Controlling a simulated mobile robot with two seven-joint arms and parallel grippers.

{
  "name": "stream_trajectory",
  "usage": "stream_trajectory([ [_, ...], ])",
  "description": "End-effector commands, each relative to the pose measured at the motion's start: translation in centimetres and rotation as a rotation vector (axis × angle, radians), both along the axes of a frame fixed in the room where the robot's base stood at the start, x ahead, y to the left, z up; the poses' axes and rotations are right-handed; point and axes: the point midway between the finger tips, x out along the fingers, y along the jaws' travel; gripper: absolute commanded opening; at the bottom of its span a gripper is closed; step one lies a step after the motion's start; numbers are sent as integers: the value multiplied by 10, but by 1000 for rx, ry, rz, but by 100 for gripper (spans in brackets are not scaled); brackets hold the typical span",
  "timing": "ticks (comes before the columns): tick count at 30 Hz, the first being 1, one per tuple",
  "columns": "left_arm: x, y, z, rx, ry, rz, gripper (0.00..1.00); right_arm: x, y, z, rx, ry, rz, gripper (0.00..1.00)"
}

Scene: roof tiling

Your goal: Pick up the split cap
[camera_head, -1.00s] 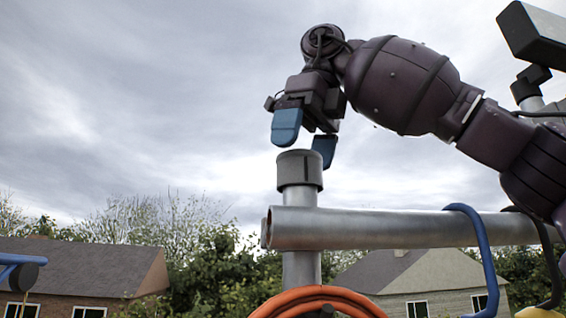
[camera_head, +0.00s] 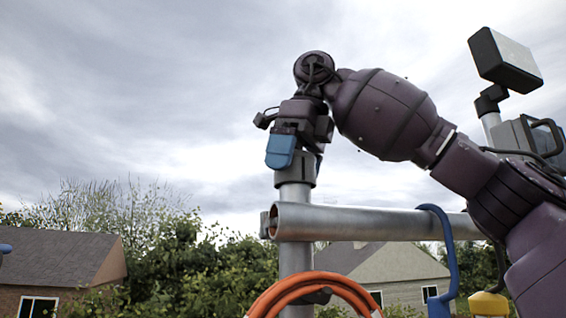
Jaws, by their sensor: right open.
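The grey split cap (camera_head: 302,173) sits on the top end of an upright metal pole (camera_head: 296,262). I cannot make out its split. My right gripper (camera_head: 299,157) comes down over the cap from above, with its jaws open. One blue finger is in front of the cap's upper left part; the other finger is mostly hidden behind the cap. I cannot tell whether the fingers touch it.
A horizontal metal pipe (camera_head: 370,222) crosses the pole just below the cap. A blue hook (camera_head: 448,262) hangs over the pipe. An orange coiled hose (camera_head: 318,281) is at the bottom. A lamp (camera_head: 505,58) stands at upper right.

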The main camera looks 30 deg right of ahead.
Motion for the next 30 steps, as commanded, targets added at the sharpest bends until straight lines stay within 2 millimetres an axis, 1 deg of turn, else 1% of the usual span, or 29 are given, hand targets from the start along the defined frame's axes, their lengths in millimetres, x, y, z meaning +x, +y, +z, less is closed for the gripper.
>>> stream_trajectory([
  [9, 0, 0, 0, 0, 0, 0, 80, 0, -3, -1, 0, 0, -1, 99],
  [10, 0, 0, 0, 0, 0, 0, 80, 0, -3, -1, 0, 0, -2, 97],
  [20, 0, 0, 0, 0, 0, 0, 80, 0, -3, -1, 0, 0, -1, 47],
  [30, 0, 0, 0, 0, 0, 0, 80, 0, -2, 0, 0, 0, -1, 47],
])
